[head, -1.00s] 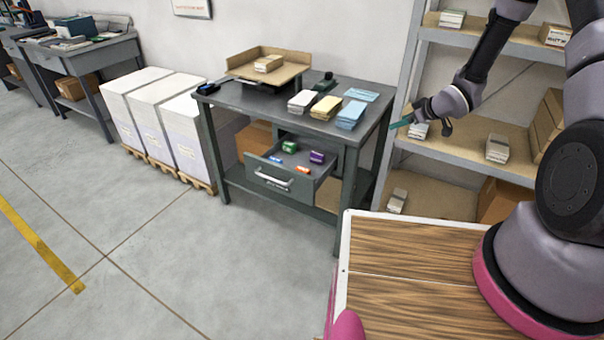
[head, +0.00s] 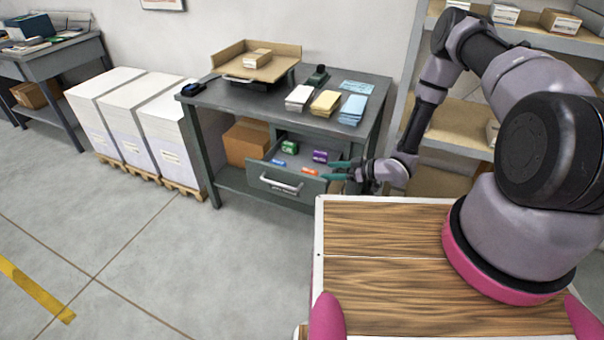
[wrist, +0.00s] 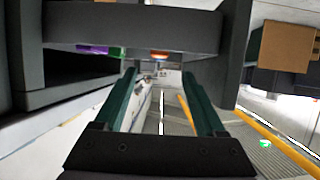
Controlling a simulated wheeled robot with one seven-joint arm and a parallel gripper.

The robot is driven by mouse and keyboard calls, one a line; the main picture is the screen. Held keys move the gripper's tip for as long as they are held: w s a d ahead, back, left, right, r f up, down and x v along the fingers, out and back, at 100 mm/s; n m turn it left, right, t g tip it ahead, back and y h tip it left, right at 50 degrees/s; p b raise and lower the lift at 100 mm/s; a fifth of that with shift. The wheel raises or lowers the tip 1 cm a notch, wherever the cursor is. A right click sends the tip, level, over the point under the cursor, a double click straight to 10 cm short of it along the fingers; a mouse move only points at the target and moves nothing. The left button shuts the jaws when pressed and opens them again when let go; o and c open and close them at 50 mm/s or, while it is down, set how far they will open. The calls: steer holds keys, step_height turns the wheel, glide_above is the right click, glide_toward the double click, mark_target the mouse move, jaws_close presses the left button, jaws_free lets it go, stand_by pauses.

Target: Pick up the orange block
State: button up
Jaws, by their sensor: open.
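The orange block (head: 309,171) lies in the open drawer (head: 310,189) of the grey workbench, near the drawer's right front. In the wrist view the orange block (wrist: 159,54) shows small, beyond the fingertips and partly cut off by a grey bar. My gripper (head: 333,171) is open and empty at the right side of the drawer, its teal fingers pointing left toward the block. In the wrist view the fingers of my gripper (wrist: 161,80) are spread apart, and the block appears between their lines, still apart from them.
A purple block (head: 320,156), a green block (head: 289,147) and a blue block (head: 278,162) share the drawer. The workbench top (head: 235,98) above carries paper stacks and a cardboard tray (head: 283,69). A shelf rack (head: 556,42) stands at the right. The floor at left is open.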

mark_target(312, 171)
steer(key=x, duration=0.4)
steer(key=shift+w+a+f, duration=0.1)
steer(key=shift+a+f, duration=0.05)
steer(key=shift+a, duration=0.1)
steer(key=x, duration=0.5)
steer(key=shift+w+f, duration=0.1)
steer(key=shift+f, duration=0.2)
jaws_close()
